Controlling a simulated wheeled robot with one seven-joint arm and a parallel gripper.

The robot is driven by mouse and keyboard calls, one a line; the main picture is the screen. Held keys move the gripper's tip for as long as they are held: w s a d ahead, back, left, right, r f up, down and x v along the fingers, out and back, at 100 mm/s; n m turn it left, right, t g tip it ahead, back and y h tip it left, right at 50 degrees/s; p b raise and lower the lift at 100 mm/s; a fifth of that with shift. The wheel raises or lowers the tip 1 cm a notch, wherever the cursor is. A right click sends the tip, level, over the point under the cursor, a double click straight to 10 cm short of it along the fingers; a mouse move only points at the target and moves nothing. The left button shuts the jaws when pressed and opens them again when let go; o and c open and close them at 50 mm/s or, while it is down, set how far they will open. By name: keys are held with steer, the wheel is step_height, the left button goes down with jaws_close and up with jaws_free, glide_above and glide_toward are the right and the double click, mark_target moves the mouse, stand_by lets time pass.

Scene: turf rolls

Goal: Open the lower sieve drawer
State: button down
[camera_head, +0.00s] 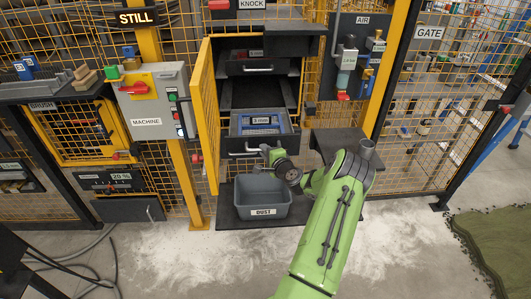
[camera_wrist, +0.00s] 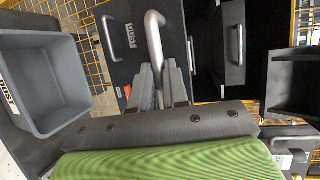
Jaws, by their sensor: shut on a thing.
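The lower sieve drawer (camera_head: 284,144) sits in the open cabinet, under a darker upper drawer (camera_head: 256,66). It is pulled part way out, and a blue-framed sieve labelled "3 mm" (camera_head: 261,122) shows inside it. My gripper (camera_head: 267,151) is at the drawer's front, at the handle (camera_head: 240,153). In the wrist view my gripper (camera_wrist: 163,78) is shut on a grey bar handle (camera_wrist: 153,35), with one finger on each side of it. The fingertips are partly hidden by the handle and the wrist.
A grey bin labelled "DUST" (camera_head: 262,202) stands below the drawer, left of my arm; it also shows in the wrist view (camera_wrist: 48,85). The yellow mesh door (camera_head: 205,115) stands open at left. A dark shelf (camera_head: 345,143) is at right. Dusty floor lies in front.

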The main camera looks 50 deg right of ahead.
steer(key=c, duration=1.1)
jaws_free()
steer(key=shift+c, duration=0.2)
steer(key=v, duration=1.5)
steer(key=shift+s+b, duration=0.3)
steer(key=shift+b, duration=0.1)
steer(key=shift+a+r, duration=0.1)
